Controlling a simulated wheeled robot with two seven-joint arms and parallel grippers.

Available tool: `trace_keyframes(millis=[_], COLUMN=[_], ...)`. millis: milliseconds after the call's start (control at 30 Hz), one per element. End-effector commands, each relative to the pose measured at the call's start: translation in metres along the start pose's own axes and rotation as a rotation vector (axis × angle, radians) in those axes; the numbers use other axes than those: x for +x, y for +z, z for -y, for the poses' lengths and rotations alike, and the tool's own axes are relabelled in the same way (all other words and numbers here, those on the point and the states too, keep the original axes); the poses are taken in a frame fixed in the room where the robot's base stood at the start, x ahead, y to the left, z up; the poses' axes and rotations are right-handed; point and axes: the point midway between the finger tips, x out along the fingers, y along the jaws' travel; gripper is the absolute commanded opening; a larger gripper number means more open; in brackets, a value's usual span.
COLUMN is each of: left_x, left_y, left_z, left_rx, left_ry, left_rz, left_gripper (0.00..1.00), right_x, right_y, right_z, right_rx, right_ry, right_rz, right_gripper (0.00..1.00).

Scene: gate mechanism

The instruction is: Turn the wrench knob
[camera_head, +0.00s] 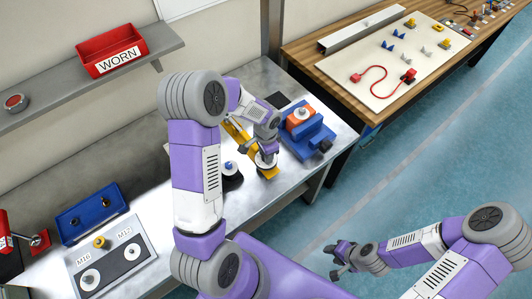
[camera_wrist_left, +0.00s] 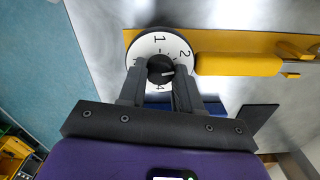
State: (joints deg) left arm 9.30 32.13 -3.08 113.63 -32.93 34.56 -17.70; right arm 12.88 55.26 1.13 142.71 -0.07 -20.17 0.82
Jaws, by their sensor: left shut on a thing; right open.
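The wrench knob (camera_wrist_left: 160,70) is a black knob in the middle of a white numbered dial (camera_wrist_left: 143,44) in the left wrist view; the digits 1, 2 and 4 are readable. The yellow wrench handle (camera_wrist_left: 238,65) extends to the right of the dial. In the head view the yellow wrench (camera_head: 236,130) lies on the steel bench, partly hidden by my left arm. My left gripper (camera_wrist_left: 160,75) is shut on the black knob, one finger on each side; it also shows over the dial in the head view (camera_head: 266,153). My right gripper (camera_head: 342,260) is open and empty, over the blue floor.
A blue vise with an orange block (camera_head: 302,120) stands right of the wrench. A dark round base with a blue top (camera_head: 230,177) stands left of it. A blue tray (camera_head: 92,213) and a plate marked M16 and M12 (camera_head: 115,257) are at the bench's left. A red WORN bin (camera_head: 111,50) sits on the shelf.

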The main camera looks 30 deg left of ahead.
Motion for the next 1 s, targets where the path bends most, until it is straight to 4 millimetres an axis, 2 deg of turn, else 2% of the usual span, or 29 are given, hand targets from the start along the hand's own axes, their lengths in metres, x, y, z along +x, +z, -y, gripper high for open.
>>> trace_keyframes(millis=[400, 933, 967, 1000], left_x=[-0.0004, -0.0003, -0.0003, -0.0003], left_y=[-0.0004, -0.0003, -0.0003, -0.0003], left_z=[0.0003, 0.0004, 0.0004, 0.0004], left_rx=[0.183, 0.205, 0.205, 0.205], left_ry=[-0.001, -0.001, -0.001, -0.001], left_rz=[-0.001, -0.001, -0.001, -0.001], left_gripper=[0.03, 0.03, 0.35, 0.41], right_x=[-0.0023, -0.0025, -0.0025, -0.0025], right_y=[0.0001, 0.0001, 0.0001, 0.0001], right_z=[0.0008, 0.0009, 0.0009, 0.0009], right_rx=[0.0, 0.0, 0.0, 0.0], right_ry=[0.0, 0.0, 0.0, 0.0], right_rz=[0.0, 0.0, 0.0, 0.0], right_gripper=[0.43, 0.43, 0.43, 0.43])
